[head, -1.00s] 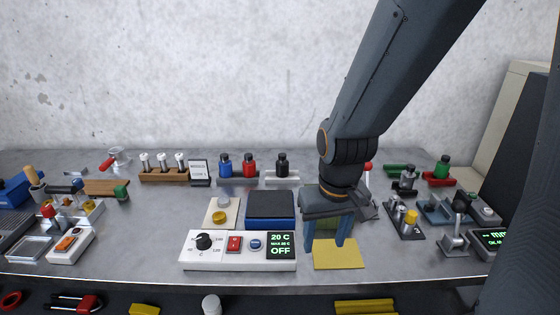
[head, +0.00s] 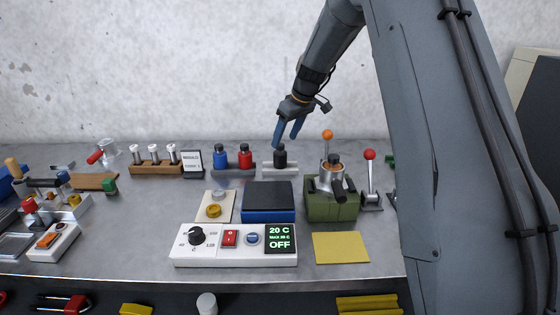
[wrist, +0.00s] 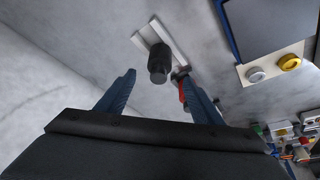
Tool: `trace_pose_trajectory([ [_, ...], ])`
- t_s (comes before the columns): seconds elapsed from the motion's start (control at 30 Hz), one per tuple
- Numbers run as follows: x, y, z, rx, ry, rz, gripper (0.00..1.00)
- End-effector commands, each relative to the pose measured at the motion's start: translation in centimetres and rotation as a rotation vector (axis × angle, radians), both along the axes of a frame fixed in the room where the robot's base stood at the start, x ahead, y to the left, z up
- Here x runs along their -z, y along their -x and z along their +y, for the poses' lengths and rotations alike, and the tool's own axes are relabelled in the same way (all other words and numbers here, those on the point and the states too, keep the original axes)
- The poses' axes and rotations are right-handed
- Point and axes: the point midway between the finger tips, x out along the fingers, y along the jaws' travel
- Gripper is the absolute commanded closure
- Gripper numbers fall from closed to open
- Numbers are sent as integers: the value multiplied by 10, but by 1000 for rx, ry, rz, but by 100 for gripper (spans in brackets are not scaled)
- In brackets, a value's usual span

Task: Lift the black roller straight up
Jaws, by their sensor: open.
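The black roller (head: 280,159) stands upright on a pale grey holder (head: 268,170) towards the back of the bench. In the head view it is right of the red and blue ones. My gripper (head: 286,142) is open and empty, with its blue fingers pointing down just above the roller. In the wrist view the black roller (wrist: 158,63) shows beyond and between the open fingertips (wrist: 156,78), on its pale holder (wrist: 150,34). I cannot tell whether the fingers touch it, but no grip shows.
A red roller (head: 245,158) and a blue roller (head: 220,158) stand close on the left. A green vise-like block (head: 332,205) with a metal part and an orange-topped lever (head: 328,136) are to the right. A dark blue box (head: 268,203) lies in front.

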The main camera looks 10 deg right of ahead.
Motion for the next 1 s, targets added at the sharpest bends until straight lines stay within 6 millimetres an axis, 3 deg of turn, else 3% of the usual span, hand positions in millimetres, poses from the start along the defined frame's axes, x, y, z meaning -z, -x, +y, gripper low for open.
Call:
trace_pose_trajectory([
  [0.6, 60, -21, 13, -2, 0, 1, 39],
  [0.97, 69, -25, 15, -1, 1, -2, 39],
  [1.0, 69, -25, 15, -1, 0, -1, 43],
])
